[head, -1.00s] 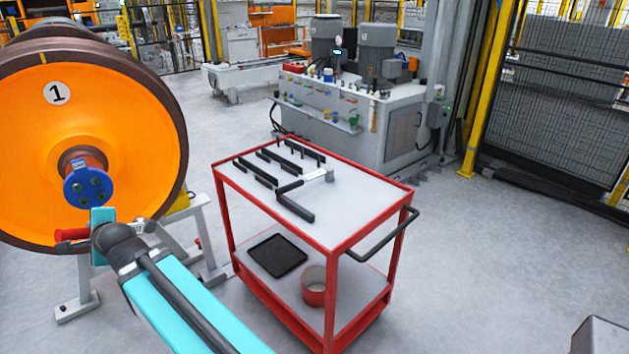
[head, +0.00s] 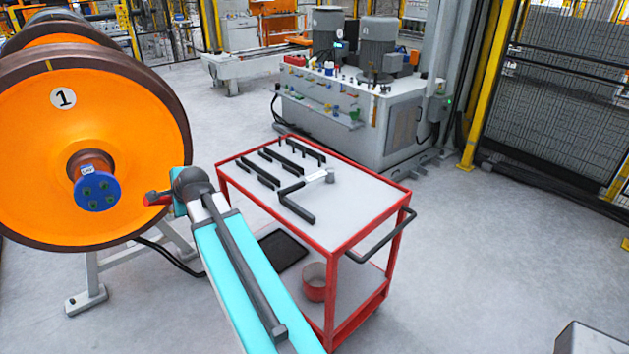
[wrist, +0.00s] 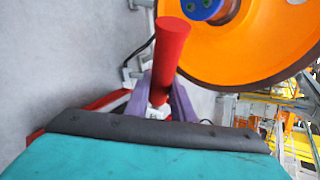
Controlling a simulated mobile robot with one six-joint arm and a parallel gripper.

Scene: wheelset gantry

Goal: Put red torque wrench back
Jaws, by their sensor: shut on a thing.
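The red torque wrench shows in the wrist view as a thick red cylinder (wrist: 171,52) between the purple fingers of my gripper (wrist: 163,88), which is shut on it. Its near end points up in that view; the rest is hidden. In the head view a short red piece of the wrench (head: 153,198) sticks out left of my wrist, in front of the orange wheel and left of the cart. The red cart (head: 352,226) has a grey top with several black bars (head: 262,174) and a black-and-grey angled tool (head: 297,204) on it.
The orange wheel (head: 120,120), with a blue hub (head: 97,192), stands close at the left on a grey stand (head: 87,297). A grey machine (head: 360,120) is behind the cart. The cart's right top half is clear. A red bucket (head: 314,283) stands on its lower shelf.

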